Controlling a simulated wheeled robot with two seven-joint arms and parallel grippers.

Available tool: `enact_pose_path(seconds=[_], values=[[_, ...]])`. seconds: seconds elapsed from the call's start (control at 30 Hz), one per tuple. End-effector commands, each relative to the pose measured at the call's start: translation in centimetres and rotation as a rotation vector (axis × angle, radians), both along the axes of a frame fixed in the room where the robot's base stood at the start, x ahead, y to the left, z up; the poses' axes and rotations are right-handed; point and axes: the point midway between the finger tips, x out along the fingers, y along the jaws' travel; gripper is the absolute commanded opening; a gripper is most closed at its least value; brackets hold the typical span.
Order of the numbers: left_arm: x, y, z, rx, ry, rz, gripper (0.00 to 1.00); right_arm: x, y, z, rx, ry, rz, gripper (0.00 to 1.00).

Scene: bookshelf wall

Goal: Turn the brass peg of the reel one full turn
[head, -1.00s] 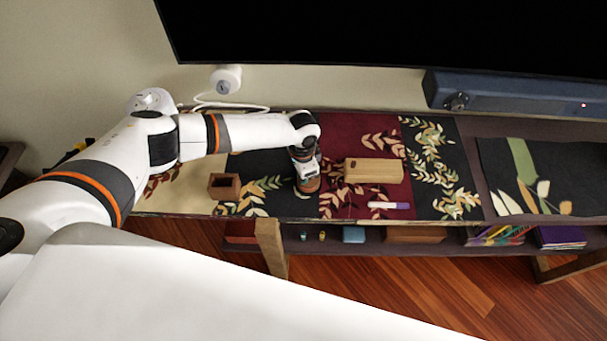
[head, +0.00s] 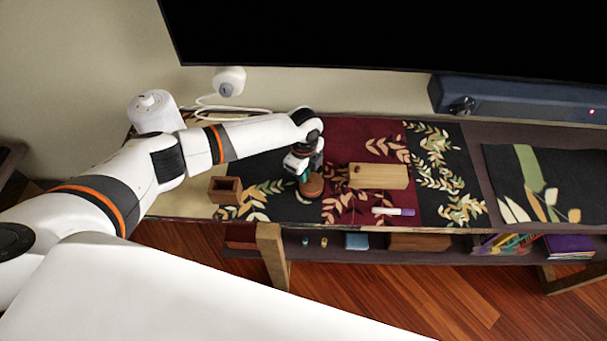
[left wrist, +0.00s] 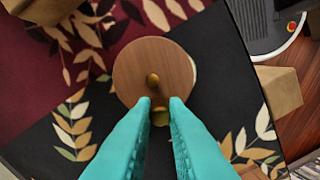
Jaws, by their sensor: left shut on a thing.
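The reel is a round brown wooden disc (left wrist: 132,72) on the cloth runner; in the head view the reel (head: 313,187) lies near the front, beside the left gripper. A small brass knob (left wrist: 152,79) is at its middle. The brass peg (left wrist: 160,118) stands near its rim, between the teal fingertips of my left gripper (left wrist: 161,104), which is shut on it. In the head view my left gripper (head: 304,176) reaches down at the disc's left side; the peg is hidden there. My right gripper is not in view.
An open wooden box (head: 225,197) stands left of the reel. A wooden block (head: 385,177) and a purple-white marker (head: 393,211) lie to its right. The screen (head: 400,40) and soundbar (head: 530,98) are behind. The runner's right part is clear.

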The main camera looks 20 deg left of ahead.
Motion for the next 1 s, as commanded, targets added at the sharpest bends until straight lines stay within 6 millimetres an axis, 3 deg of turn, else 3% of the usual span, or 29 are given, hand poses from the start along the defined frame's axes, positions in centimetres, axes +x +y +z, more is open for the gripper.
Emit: enact_pose_path(seconds=[0.6,1.0], values=[[1.2,-0.5,0.0,-0.002,-0.002,-0.555,0.0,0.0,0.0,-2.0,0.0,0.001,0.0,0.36],[1.5,-0.7,0.0,-0.002,-0.001,-0.752,0.0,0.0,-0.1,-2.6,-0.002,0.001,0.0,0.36]])
